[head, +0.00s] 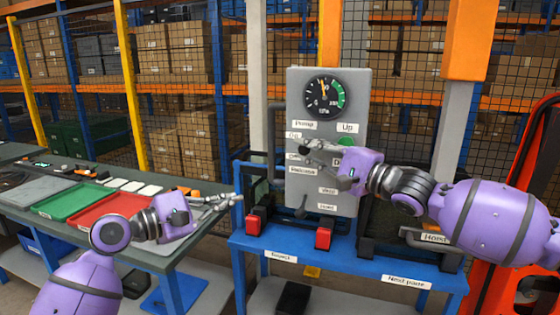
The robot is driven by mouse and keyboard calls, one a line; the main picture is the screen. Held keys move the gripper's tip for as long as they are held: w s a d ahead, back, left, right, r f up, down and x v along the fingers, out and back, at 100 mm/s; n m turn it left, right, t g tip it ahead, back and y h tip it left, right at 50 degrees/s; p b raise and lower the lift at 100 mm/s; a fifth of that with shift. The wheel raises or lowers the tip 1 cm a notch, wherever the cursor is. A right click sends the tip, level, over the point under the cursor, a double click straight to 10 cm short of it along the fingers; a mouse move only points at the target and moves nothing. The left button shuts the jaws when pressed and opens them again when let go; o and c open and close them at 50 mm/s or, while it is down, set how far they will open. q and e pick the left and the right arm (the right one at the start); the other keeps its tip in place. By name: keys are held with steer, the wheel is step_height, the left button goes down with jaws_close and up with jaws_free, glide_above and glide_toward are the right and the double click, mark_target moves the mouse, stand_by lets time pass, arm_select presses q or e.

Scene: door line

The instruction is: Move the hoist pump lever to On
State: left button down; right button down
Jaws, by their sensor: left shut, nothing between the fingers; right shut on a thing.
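The grey hoist control panel (345,188) stands upright on a blue bench, with a round gauge (325,94) at its top. The Pump label (304,125) is at upper left, with smaller labels below it, one reading Release (303,170). My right gripper (308,152) reaches in from the right and is shut at the left column, below the Pump label. It is shut on the pump lever, which its fingers mostly hide, so the lever's exact position cannot be read. My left gripper (238,198) is shut and empty, left of the panel and apart from it.
A small dark lever (301,207) is low on the panel. Red blocks (323,238) stand on the blue bench (350,262). A table with green and red trays (75,201) is at left.

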arm_select(q)
step_height(320, 180, up, 6)
steer(key=d+h, duration=0.1)
steer(key=w+d+r, duration=0.2)
steer(key=w+d, duration=0.3)
steer(key=d, duration=0.6)
steer(key=shift+w+d+g, duration=0.15)
steer(key=shift+w+g, duration=0.1)
steer(key=shift+g, duration=0.05)
steer(key=shift+d+r, duration=0.35)
arm_select(e)
steer(key=c, duration=1.8)
jaws_free()
